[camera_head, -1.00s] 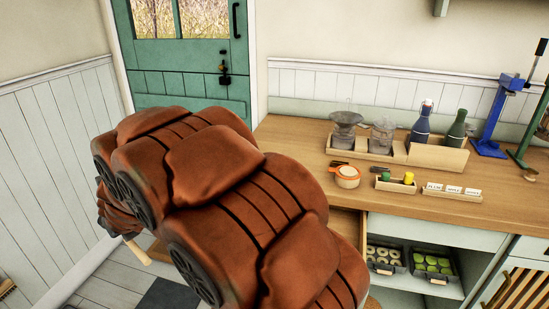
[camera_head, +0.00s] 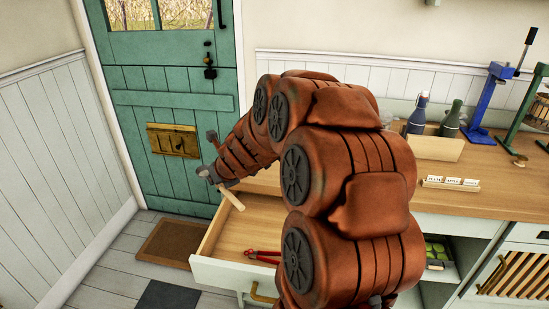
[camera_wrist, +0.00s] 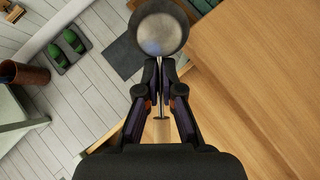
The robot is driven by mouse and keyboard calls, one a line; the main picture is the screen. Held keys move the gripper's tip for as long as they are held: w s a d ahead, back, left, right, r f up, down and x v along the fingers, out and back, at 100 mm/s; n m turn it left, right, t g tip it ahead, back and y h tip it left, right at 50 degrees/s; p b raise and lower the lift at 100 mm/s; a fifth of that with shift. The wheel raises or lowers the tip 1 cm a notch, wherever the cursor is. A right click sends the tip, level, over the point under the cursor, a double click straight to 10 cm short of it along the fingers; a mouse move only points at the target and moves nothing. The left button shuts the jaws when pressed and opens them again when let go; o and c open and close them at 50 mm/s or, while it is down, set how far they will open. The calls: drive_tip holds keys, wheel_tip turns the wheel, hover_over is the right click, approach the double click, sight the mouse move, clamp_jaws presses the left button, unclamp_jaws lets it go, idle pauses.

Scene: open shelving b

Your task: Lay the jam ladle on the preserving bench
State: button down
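The jam ladle shows in the wrist view with its round grey metal bowl (camera_wrist: 161,33) ahead of the fingertips. My gripper (camera_wrist: 160,88) is shut on its thin handle. In the head view my gripper (camera_head: 207,172) is at the left, above the open drawer near the bench's left end, and the ladle's pale wooden handle (camera_head: 231,198) sticks out below it; the bowl is hidden or too small to tell there. The preserving bench (camera_head: 500,166) is the long wooden counter on the right; its bare top (camera_wrist: 265,75) fills the right of the wrist view. My arm hides its middle part.
An open drawer (camera_head: 222,270) with red-handled pliers (camera_head: 262,256) juts out below the bench. A blue bottle (camera_head: 418,115), a green bottle (camera_head: 452,119), a label holder (camera_head: 450,184) and a blue press (camera_head: 490,100) stand on the bench. Green slippers (camera_wrist: 66,48) lie on the floor.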

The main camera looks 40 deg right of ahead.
drive_tip(key=shift+m+h, duration=0.4)
drive_tip(key=shift+m, duration=0.2)
drive_tip(key=s+d+r, duration=0.1)
drive_tip(key=s+d, duration=0.2)
drive_tip(key=d, duration=0.3)
drive_tip(key=s+d+p, duration=0.1)
drive_tip(key=s+d, duration=0.3)
drive_tip(key=d, duration=0.2)
drive_tip(key=s+d+r+p, duration=0.1)
drive_tip(key=s+d, duration=0.2)
drive_tip(key=d, duration=0.3)
drive_tip(key=shift+s+d+r, duration=0.15)
drive_tip(key=shift+s+r, duration=0.15)
drive_tip(key=w+d+p, duration=0.1)
drive_tip(key=w+d, duration=0.1)
drive_tip(key=w, duration=0.2)
drive_tip(key=w+d+f+p, duration=0.1)
drive_tip(key=w+d, duration=0.1)
drive_tip(key=w, duration=0.3)
drive_tip(key=w+d+p, duration=0.1)
drive_tip(key=w+d, duration=0.1)
drive_tip(key=w, duration=0.3)
drive_tip(key=shift+d+f+p, duration=0.25)
drive_tip(key=shift+d+p, duration=0.05)
drive_tip(key=shift+d, duration=0.05)
drive_tip(key=shift+w+f, duration=0.15)
drive_tip(key=shift+f, duration=1.6)
drive_tip(key=shift+f, duration=0.2)
drive_tip(key=c, duration=1.3)
unclamp_jaws()
